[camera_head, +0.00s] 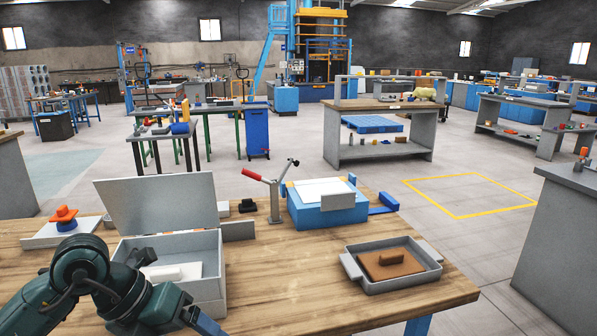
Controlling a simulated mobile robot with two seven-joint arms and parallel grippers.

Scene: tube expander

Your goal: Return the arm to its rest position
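A dark green arm of mine, which comes in from the lower left, is bent in front of the open grey box (190,262). It covers part of the box's near left side, and its far end runs out of the bottom edge. I see no fingertips of my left gripper. My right arm and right gripper do not show. The tube expander seems to be the blue block with a white top (325,207) and the red-handled lever (272,190) beside it; both stand at the back of the wooden table (300,285).
A grey tray (432,277) with a brown block (392,264) sits at the table's right. An orange and blue part (65,217) stands on a plate at the left. The box's raised lid (155,203) stands up. The front middle of the table is clear.

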